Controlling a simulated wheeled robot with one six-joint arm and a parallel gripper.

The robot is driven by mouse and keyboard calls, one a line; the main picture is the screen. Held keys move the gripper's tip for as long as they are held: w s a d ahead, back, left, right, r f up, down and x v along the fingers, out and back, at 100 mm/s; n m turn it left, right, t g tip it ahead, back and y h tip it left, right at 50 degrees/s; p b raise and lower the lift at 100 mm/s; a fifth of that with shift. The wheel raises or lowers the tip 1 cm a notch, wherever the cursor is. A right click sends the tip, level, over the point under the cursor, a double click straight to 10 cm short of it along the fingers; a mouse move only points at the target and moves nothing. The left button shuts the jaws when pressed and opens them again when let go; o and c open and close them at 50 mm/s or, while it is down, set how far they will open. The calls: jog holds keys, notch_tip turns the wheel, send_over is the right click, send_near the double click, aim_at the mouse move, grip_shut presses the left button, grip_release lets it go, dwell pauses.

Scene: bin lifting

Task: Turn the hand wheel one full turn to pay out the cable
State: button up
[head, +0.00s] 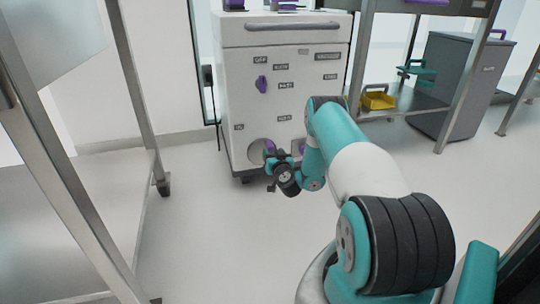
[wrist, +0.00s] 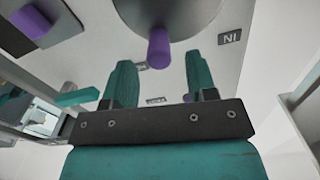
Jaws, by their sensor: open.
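The white cabinet (head: 235,90) stands ahead in the head view. A round grey wheel (head: 257,150) is low on its front, partly hidden by my gripper (head: 271,163). In the wrist view the grey wheel (wrist: 190,14) is at the top, with a purple peg handle (wrist: 159,48) sticking out from it. My gripper (wrist: 161,78) is open, with its two teal fingers apart. The purple handle shows between and just beyond the fingertips in the picture; the gap to it is hard to judge. No cable can be made out.
A second purple peg (wrist: 30,22) on a grey plate is left of the wheel in the wrist view. A purple knob (head: 262,84) sits higher on the cabinet. A metal table (head: 60,200) stands left, and a yellow bin (head: 378,98) rests on a shelf at right. Floor between is clear.

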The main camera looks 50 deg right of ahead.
aim_at(271, 150)
jog(key=shift+b+x, duration=0.55)
jog(key=shift+x, duration=1.3)
jog(key=shift+w+d+r, duration=0.2)
jog(key=shift+w+d, duration=0.3)
jog(key=c, duration=0.9)
